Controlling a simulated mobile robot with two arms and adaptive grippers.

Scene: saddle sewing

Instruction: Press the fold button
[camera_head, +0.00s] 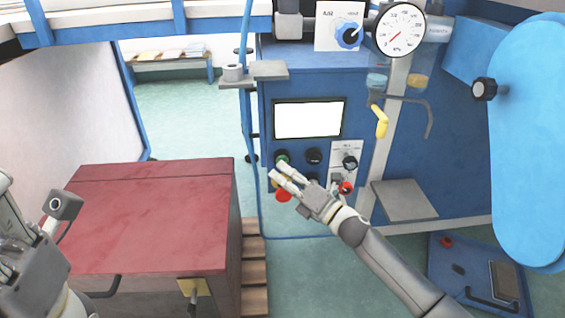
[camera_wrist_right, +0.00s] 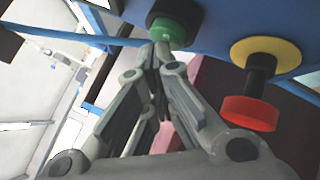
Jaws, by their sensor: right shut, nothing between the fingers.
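My right gripper (camera_head: 281,172) is shut and empty in front of the blue control panel (camera_head: 300,85). In the right wrist view its closed fingertips (camera_wrist_right: 160,54) are right at the green button (camera_wrist_right: 172,30); I cannot tell whether they touch it. In the head view the green button (camera_head: 282,156) shows just above the fingertips. A red mushroom button (camera_head: 283,196) is below them; it shows with its yellow collar in the right wrist view (camera_wrist_right: 249,113). Black knobs (camera_head: 314,156) sit to the right. No fold label is legible. My left arm is partly visible at the lower left; its jaws are unclear.
A lit white screen (camera_head: 308,120) is above the buttons. A second red button (camera_head: 346,187) is at the right. A red-topped cabinet (camera_head: 150,215) stands at the left, and a grey shelf plate (camera_head: 404,200) and large blue cover (camera_head: 530,140) at the right.

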